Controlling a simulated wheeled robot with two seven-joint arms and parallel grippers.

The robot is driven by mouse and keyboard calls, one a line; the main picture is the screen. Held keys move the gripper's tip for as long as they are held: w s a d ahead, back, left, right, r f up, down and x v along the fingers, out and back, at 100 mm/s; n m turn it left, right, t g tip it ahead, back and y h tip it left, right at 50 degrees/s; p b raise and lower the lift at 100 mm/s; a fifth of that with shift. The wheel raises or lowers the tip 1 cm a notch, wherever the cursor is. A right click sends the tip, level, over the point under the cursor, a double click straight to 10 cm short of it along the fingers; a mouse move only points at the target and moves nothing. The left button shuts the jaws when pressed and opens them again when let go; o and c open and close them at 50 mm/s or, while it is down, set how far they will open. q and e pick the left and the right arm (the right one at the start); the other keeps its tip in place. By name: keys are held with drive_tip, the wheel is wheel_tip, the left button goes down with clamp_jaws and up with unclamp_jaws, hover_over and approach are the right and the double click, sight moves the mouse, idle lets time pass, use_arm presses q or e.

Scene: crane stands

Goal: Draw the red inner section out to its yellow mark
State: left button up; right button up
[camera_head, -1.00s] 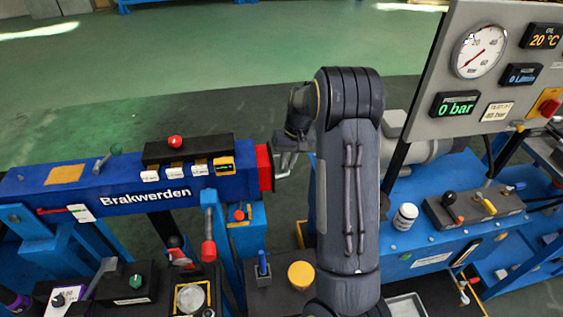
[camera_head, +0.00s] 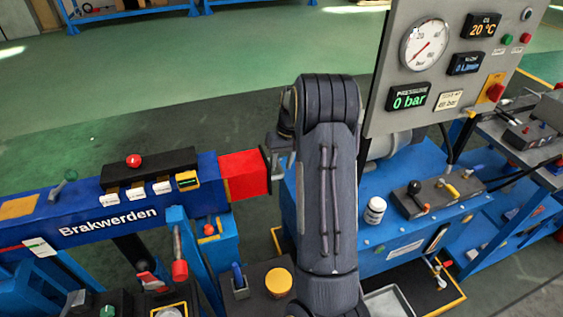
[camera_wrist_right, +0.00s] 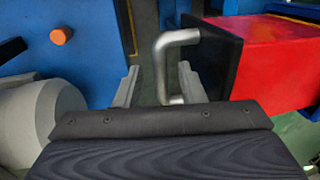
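The red inner section (camera_head: 244,175) sticks out of the right end of the blue boom lettered "Brakwerden" (camera_head: 75,197). It ends in a black plate (camera_head: 266,171) with a silver bent handle. In the right wrist view the red section (camera_wrist_right: 275,65) is at the right and the handle (camera_wrist_right: 162,68) stands out from the plate. My right gripper (camera_wrist_right: 158,78) has its two fingers apart, one each side of the handle bar, with gaps visible. In the head view the right gripper (camera_head: 281,160) is at the plate, partly hidden by my arm. I see no yellow mark on the red section. My left gripper is out of view.
A grey gauge panel (camera_head: 452,95) reading 0 bar stands at the right, above a blue bench (camera_head: 395,215) with levers and a white jar (camera_head: 374,210). A yellow knob (camera_head: 278,282) and a blue-handled lever (camera_head: 239,278) are below the boom. Green floor lies open behind.

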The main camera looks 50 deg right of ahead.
drive_tip(key=shift+r, duration=0.1)
wheel_tip(320, 180, up, 8)
drive_tip(key=d, duration=0.1)
drive_tip(key=shift+s+f, duration=0.25)
drive_tip(key=shift+s, duration=0.05)
idle(0.5)
